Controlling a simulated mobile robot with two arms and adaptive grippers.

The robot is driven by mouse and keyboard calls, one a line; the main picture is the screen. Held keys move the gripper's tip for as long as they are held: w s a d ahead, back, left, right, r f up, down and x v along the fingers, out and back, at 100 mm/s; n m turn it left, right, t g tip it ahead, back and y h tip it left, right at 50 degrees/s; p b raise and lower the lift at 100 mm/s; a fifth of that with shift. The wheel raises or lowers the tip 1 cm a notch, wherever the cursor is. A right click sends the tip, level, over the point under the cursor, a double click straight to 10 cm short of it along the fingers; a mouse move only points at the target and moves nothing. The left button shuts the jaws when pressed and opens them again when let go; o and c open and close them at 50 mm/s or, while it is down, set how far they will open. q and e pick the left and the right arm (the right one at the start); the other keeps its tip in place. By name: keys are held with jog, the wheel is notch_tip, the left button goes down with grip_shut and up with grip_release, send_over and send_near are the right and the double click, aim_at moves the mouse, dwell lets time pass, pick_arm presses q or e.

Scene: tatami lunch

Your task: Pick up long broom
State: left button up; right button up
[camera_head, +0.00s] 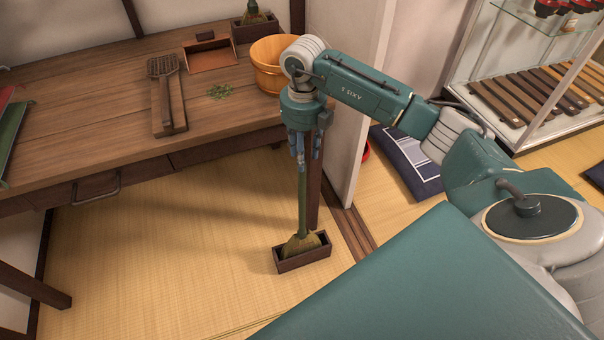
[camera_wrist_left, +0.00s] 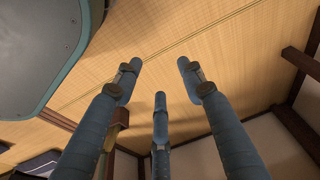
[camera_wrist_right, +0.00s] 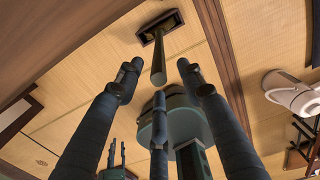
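The long broom (camera_head: 302,205) stands upright, its bristles down in a small dark wooden box (camera_head: 290,266) on the tatami floor. My right gripper (camera_head: 307,157) is above it, pointing down, with its fingers at the top of the handle. In the right wrist view the handle's end (camera_wrist_right: 158,78) shows between the open, spread fingertips; I cannot tell whether any finger touches it. The box (camera_wrist_right: 160,27) shows beyond it. My left gripper (camera_wrist_left: 160,75) is open and empty; it is outside the head view.
A wooden desk (camera_head: 90,100) stands behind and left of the broom, with a wooden tub (camera_head: 268,72), a dustpan (camera_head: 211,57) and a grater-like tool (camera_head: 166,95) on it. A wall edge and dark floor sill (camera_head: 352,232) lie right of the broom. Floor on the left is clear.

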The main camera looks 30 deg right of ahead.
pick_arm(q)
notch_tip(320, 180, up, 2)
jog(key=shift+w+r, duration=0.15)
pick_arm(e)
jog(key=f, duration=0.4)
jog(key=shift+s+a+f, duration=0.2)
jog(key=shift+s+a, duration=0.05)
jog(key=shift+a, duration=0.1)
jog(key=shift+c, duration=0.5)
grip_shut()
jog(key=shift+r, duration=0.2)
